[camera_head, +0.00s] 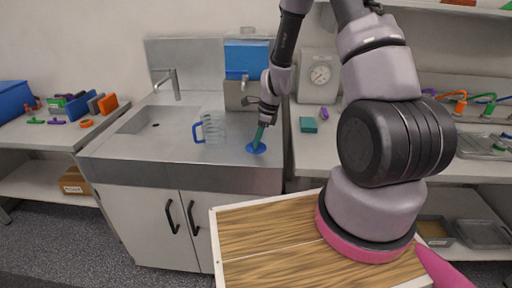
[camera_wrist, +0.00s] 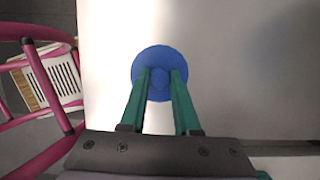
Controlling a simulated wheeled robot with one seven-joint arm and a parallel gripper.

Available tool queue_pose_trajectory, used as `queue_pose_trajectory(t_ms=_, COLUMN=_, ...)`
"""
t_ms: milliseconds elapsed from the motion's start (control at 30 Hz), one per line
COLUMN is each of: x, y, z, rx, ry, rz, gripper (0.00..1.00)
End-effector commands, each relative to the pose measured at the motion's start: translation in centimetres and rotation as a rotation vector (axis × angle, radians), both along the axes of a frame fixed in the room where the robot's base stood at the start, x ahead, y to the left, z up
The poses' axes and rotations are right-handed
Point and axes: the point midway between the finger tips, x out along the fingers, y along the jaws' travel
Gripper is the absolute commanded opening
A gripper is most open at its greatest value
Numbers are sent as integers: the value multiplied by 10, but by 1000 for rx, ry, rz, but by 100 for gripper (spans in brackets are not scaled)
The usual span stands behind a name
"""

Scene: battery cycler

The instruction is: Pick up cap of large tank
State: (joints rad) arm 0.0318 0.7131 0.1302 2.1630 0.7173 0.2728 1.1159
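A blue round cap (camera_head: 256,148) with a raised knob lies flat on the steel counter, near its front edge. In the wrist view the cap (camera_wrist: 159,56) is just ahead of my gripper. My gripper (camera_head: 262,138) points down at the cap from above. Its two teal fingers (camera_wrist: 160,78) are apart, one on each side of the knob. Whether they press on the knob or only stand beside it cannot be made out. The fingers hide parts of the cap.
A clear jug with a blue handle (camera_head: 211,128) stands left of my gripper. Behind are a steel dispenser with a blue tank (camera_head: 246,57) and a faucet (camera_head: 168,83) over a sink (camera_head: 146,121). A teal block (camera_head: 308,125) lies on the right bench. The front counter is mostly clear.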

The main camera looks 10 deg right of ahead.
Motion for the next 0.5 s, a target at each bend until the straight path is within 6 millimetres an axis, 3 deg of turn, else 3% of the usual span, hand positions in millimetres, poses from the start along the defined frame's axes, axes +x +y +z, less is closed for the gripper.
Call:
queue_pose_trajectory(t_ms=67, x=0, y=0, z=0, rx=0, ry=0, rz=0, gripper=0)
queue_pose_trajectory(t_ms=367, x=0, y=0, z=2, rx=0, ry=-1, rz=1, gripper=0)
queue_pose_trajectory(t_ms=500, x=1, y=0, z=17, rx=-1, ry=-4, rz=2, gripper=0)
